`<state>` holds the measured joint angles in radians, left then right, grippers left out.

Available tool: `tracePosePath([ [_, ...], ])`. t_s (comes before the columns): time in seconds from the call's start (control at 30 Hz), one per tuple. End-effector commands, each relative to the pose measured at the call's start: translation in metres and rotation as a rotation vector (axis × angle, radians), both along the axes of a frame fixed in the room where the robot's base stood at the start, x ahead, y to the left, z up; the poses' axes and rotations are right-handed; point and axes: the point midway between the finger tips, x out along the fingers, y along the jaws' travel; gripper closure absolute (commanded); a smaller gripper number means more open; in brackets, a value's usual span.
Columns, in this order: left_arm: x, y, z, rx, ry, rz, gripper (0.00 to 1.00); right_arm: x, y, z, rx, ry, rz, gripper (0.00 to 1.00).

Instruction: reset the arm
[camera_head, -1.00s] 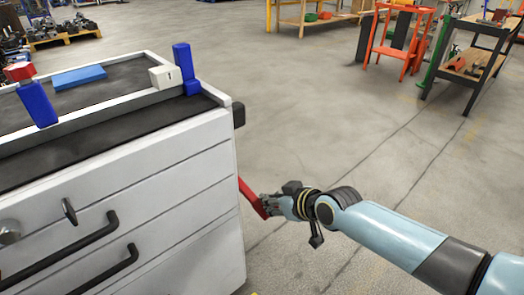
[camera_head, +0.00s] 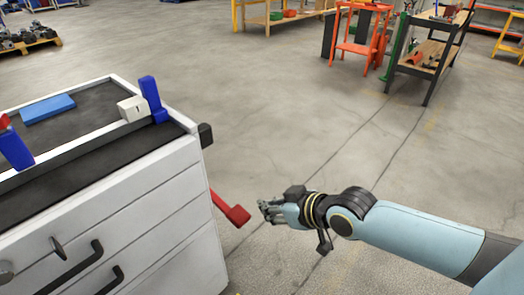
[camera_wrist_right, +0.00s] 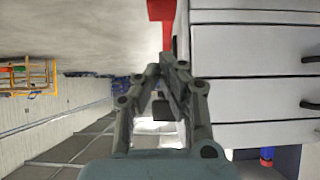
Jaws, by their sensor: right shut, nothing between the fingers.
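My right gripper (camera_head: 266,210) is shut and empty, just right of the red crank handle (camera_head: 231,209) on the cabinet's right side. A gap of floor shows between the fingers and the handle in the head view. In the right wrist view the shut fingers (camera_wrist_right: 170,62) point up the picture, with the red handle (camera_wrist_right: 162,22) beyond their tips. My right arm comes in from the lower right. My left gripper is not in view.
The white cabinet (camera_head: 140,205) fills the left side, with black drawer handles. On its top are a blue block (camera_head: 47,108), a white block (camera_head: 132,108) and blue uprights. Open floor lies right of it. A red stand (camera_head: 357,45) and a workbench (camera_head: 425,65) stand farther back.

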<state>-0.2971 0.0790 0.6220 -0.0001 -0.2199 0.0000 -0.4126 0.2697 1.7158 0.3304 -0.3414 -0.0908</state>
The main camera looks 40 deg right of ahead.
Motion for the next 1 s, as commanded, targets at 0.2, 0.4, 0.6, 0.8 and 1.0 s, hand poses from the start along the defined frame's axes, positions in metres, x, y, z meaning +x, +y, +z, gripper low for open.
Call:
tracePosePath([
  [0.2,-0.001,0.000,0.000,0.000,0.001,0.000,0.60,-0.001,0.000,0.000,0.000,0.000,0.000,1.00],
  [0.4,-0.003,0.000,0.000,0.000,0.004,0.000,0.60,-0.001,0.000,0.000,-0.001,0.000,0.001,1.00],
  [0.6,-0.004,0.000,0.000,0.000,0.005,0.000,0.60,0.001,0.000,0.002,0.000,-0.004,0.000,1.00],
  [0.8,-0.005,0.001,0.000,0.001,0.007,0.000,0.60,-0.023,-0.002,-0.062,0.005,0.116,-0.049,1.00],
  [1.0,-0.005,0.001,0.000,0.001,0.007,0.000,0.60,-0.124,-0.005,-0.188,-0.036,0.405,-0.100,1.00],
])
